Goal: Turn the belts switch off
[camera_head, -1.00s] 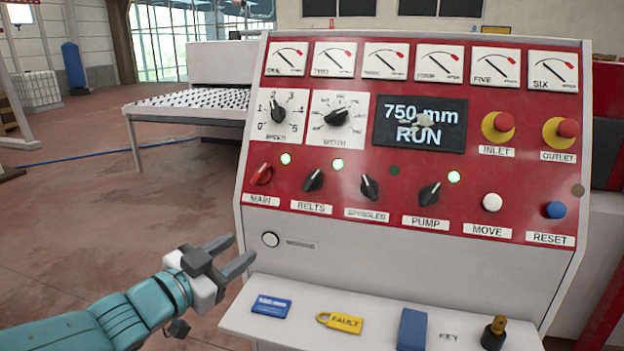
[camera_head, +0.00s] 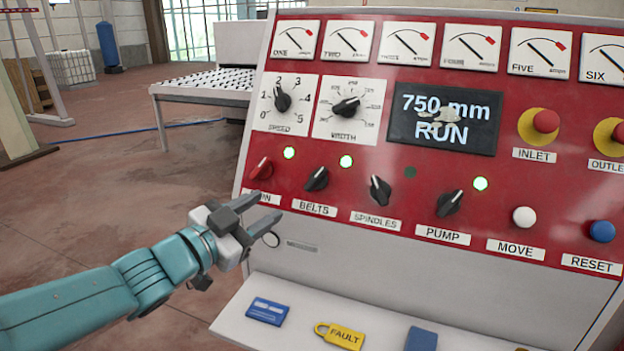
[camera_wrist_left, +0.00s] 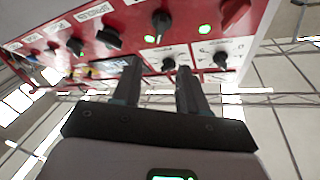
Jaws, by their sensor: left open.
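The belts switch (camera_head: 317,179) is a black rotary knob above the BELTS label on the red panel, its pointer tilted to the upper right. The green lamp (camera_head: 346,162) beside it is lit. The belts switch also shows in the left wrist view (camera_wrist_left: 161,24), near the top. My left gripper (camera_head: 268,208) is open and empty, in front of the panel below the MAIN label, lower left of the belts switch and apart from it. In the left wrist view its two fingers (camera_wrist_left: 157,68) point toward the panel. My right gripper is not in view.
The red main switch (camera_head: 261,169) is left of the belts switch, and the spindles switch (camera_head: 380,189) is right of it. The pump switch (camera_head: 450,203) is further right. The display (camera_head: 443,122) reads 750 mm RUN.

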